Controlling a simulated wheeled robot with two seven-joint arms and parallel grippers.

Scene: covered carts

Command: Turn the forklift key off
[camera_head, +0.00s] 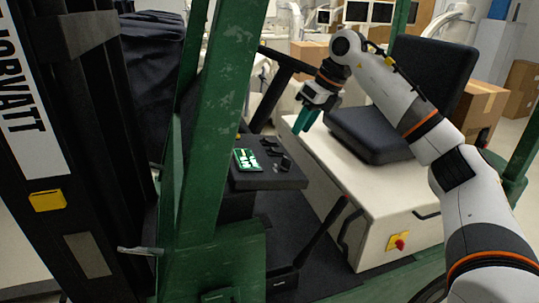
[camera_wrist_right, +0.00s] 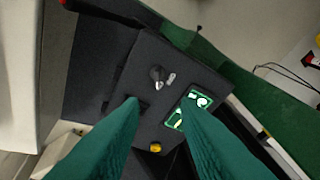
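The forklift's dark dashboard panel (camera_head: 262,181) carries a lit green display (camera_head: 246,160) and small dark controls. In the right wrist view, the panel (camera_wrist_right: 135,75) shows a small dark key-like part (camera_wrist_right: 156,74) with a light grey piece beside it, which I take for the key. Its exact turn angle is too small to tell. My right gripper (camera_head: 305,120) has teal fingers and hangs above and beyond the panel. In the wrist view, its fingers (camera_wrist_right: 162,103) are apart with nothing between them, and the key lies beyond the tips, not touched. My left gripper is not in view.
A green forklift post (camera_head: 215,120) stands left of the panel. The black steering bar (camera_head: 285,65) is near my right gripper. A black seat (camera_head: 370,135) sits on a white box (camera_head: 375,205) with a red knob (camera_head: 399,244). A black lever (camera_head: 325,228) rises below the panel.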

